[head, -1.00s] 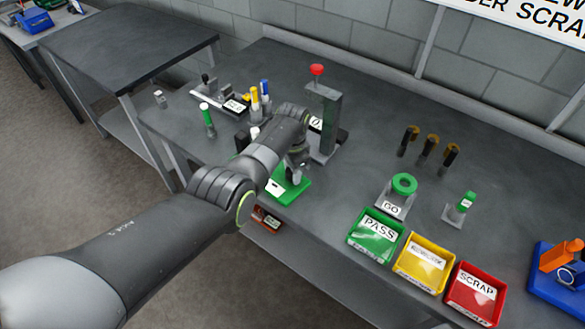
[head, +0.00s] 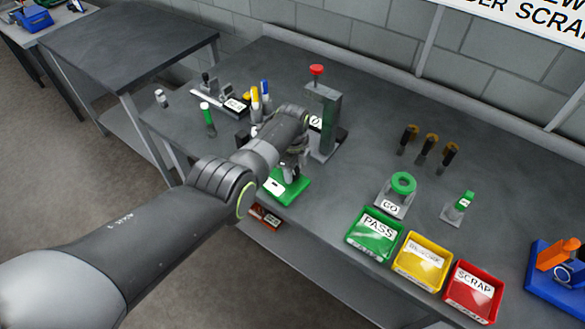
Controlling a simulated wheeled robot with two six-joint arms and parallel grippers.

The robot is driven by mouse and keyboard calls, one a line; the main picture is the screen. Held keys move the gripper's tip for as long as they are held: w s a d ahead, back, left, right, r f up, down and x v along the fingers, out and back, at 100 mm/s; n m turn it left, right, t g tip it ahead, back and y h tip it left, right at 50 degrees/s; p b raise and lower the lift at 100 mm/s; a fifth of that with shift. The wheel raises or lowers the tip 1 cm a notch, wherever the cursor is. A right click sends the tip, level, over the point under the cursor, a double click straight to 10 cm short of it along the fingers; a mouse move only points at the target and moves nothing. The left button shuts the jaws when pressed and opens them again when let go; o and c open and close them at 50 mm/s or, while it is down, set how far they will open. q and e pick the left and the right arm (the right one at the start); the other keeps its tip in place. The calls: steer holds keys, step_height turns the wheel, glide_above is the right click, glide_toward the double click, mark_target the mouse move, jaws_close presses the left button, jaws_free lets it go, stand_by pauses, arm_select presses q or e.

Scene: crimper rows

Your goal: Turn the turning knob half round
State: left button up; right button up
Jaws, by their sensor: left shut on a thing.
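My left gripper (head: 290,175) points down over a green base plate (head: 298,194) with a white label, near the front edge of the workbench. It is shut on the turning knob on that plate. The knob is mostly hidden by the fingers and my wrist, so its angle cannot be made out. My right gripper is not in view.
A grey press column (head: 325,125) with a red knob on top stands close behind my wrist. Green (head: 374,235), yellow (head: 423,262) and red (head: 473,292) bins line the front edge. A GO gauge (head: 397,200) stands behind them. Dark-handled tools (head: 430,142) stand upright farther back.

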arm_select(q)
steer(key=m, duration=0.6)
steer(key=shift+r, duration=0.15)
steer(key=m, duration=0.6)
steer(key=shift+m, duration=0.3)
steer(key=o, duration=1)
step_height(320, 180, up, 6)
steer(key=p, duration=0.3)
steer(key=shift+r+p, duration=0.2)
steer(key=shift+p, duration=0.2)
step_height(320, 180, up, 11)
steer(key=shift+f+b, duration=0.1)
steer(key=shift+b, duration=0.65)
